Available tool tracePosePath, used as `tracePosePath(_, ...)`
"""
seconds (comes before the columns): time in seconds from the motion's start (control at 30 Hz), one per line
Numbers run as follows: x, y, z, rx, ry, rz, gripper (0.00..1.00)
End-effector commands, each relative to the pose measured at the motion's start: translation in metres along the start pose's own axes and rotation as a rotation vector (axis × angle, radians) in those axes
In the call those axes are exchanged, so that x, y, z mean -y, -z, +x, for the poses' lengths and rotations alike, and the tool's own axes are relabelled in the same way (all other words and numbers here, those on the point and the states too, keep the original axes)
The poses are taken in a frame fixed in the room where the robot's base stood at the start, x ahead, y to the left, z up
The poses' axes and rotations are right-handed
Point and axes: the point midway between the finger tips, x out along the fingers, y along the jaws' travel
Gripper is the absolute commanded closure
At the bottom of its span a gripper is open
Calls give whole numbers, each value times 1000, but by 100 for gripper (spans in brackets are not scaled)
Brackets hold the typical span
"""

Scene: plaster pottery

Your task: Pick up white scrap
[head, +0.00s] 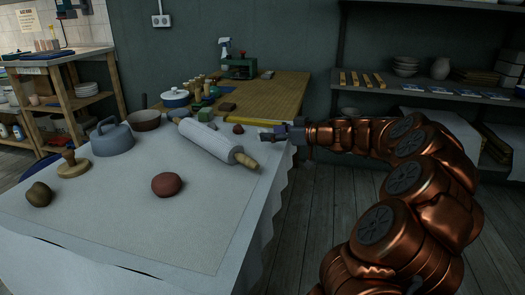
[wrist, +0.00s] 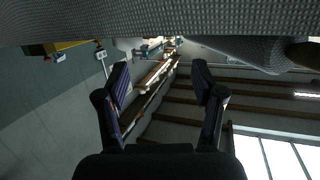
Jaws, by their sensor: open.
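My gripper (head: 272,133) is at the right edge of the cloth-covered table (head: 120,240), low and pointing left over it, with a small dark reddish lump (head: 238,129) just beyond its tips. In the wrist view my gripper (wrist: 160,78) has its two fingers apart with nothing between them. I cannot make out a white scrap for sure in either view. A small pale shape (wrist: 128,44) shows near the cloth in the wrist view, but I cannot tell what it is.
A rolling pin (head: 208,142) lies left of my gripper. A wooden table (head: 265,90) is behind. The front cloth is clear.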

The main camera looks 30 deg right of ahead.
Motion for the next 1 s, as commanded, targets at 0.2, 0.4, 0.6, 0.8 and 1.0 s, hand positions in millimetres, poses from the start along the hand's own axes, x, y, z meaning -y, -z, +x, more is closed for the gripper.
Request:
tracePosePath(0.2,-33,-18,-10,-33,-66,-28,32)
tracePosePath(0.4,-34,-17,8,-32,-65,-29,32)
tracePosePath(0.6,-34,-18,23,-30,-65,-29,32)
tracePosePath(0.8,-34,-17,46,-31,-66,-28,32)
tracePosePath(1.0,-36,-14,62,-33,-68,-29,32)
